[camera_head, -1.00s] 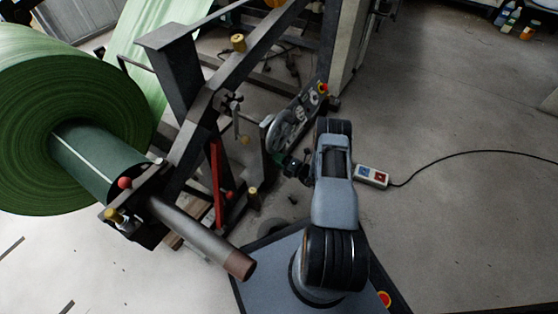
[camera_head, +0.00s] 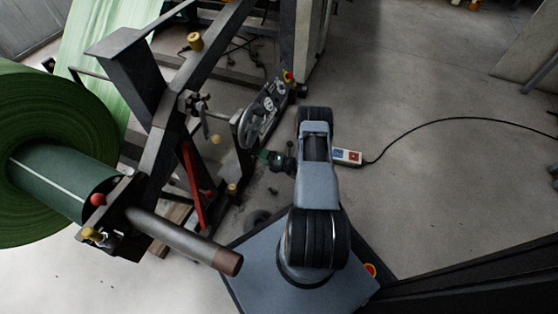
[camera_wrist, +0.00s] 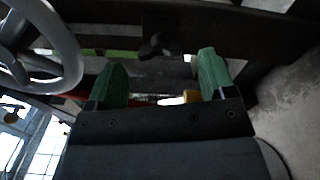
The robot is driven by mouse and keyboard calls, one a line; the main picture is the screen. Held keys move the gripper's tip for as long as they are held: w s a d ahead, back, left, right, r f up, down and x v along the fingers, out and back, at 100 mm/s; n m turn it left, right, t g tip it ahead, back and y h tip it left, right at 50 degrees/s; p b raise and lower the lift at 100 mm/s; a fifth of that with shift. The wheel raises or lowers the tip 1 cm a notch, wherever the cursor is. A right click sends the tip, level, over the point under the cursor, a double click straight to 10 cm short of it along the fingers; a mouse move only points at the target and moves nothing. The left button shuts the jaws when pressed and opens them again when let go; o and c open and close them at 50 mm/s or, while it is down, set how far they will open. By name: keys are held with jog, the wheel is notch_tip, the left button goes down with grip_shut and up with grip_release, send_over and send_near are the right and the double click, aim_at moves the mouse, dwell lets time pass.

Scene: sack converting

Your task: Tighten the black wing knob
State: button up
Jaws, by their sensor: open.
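A small dark winged shape that looks like the black wing knob (camera_wrist: 152,46) shows in the wrist view, just below a dark bar. It lies beyond my fingertips and between them, with a visible gap. My gripper (camera_wrist: 160,72) has two green fingers spread apart with nothing between them. In the head view my gripper (camera_head: 266,156) points left towards the machine frame, just below a grey handwheel (camera_head: 247,128).
The handwheel's rim (camera_wrist: 72,60) is close at the left in the wrist view. A red lever (camera_head: 193,180), a steel shaft (camera_head: 180,238) and a large green roll (camera_head: 50,130) are to the left. A switch box (camera_head: 347,157) with a cable lies on the right, where floor is clear.

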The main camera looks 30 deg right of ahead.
jog(key=p+v, duration=0.2)
jog(key=v, duration=0.7)
jog(key=shift+s, duration=0.25)
